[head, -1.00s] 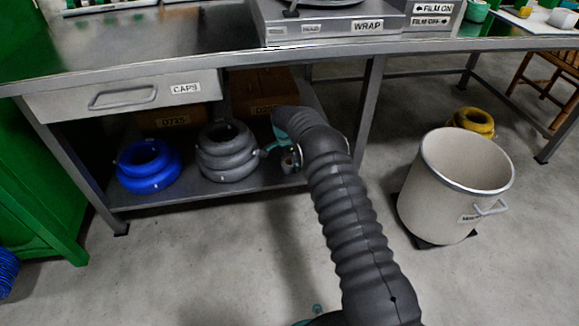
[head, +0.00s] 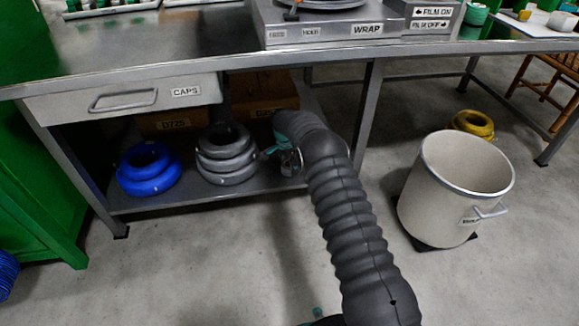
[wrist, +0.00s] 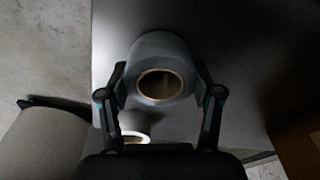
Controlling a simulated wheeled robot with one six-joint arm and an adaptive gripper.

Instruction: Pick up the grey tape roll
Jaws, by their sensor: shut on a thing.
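The grey tape roll (wrist: 150,52) is in the middle of the wrist view, its brown core ring facing the camera. My gripper (wrist: 160,82) has one finger on each side of the roll and is shut on it. In the head view my gripper (head: 280,157) is over the right part of the lower shelf, right of the grey coil. My arm and wrist hide much of that spot, and the held roll cannot be made out clearly there. A second, paler roll (wrist: 133,122) shows just below the held one in the wrist view.
A blue cable coil (head: 148,170) and a stacked grey coil (head: 226,155) sit on the lower shelf (head: 205,196), with cardboard boxes (head: 262,92) behind. The bench top (head: 150,50) is overhead. A table leg (head: 368,105) and a pale bin (head: 450,195) stand to the right.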

